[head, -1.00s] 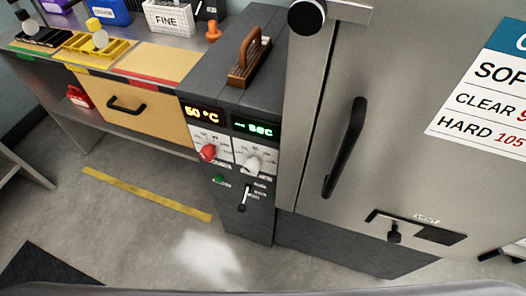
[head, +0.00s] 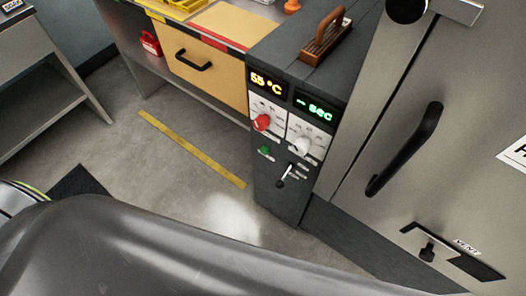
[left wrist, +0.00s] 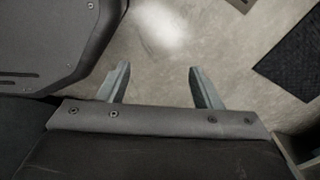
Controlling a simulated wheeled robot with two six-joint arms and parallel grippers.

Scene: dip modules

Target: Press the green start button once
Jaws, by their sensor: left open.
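The green start button (head: 265,151) is on the dark front panel of the control cabinet (head: 275,190), below the red knob (head: 263,122) and left of a small lever (head: 284,177). Nothing touches the button. My left gripper (left wrist: 158,85) shows in the left wrist view with its two fingers apart and empty, over bare floor. It is apart from the cabinet, and its fingers do not show in the head view. My right gripper is in neither view.
A white knob (head: 304,146) and two lit displays sit above the button. A steel door with a black handle (head: 408,150) stands right of the cabinet. A bench with a yellow drawer (head: 205,70) is on the left.

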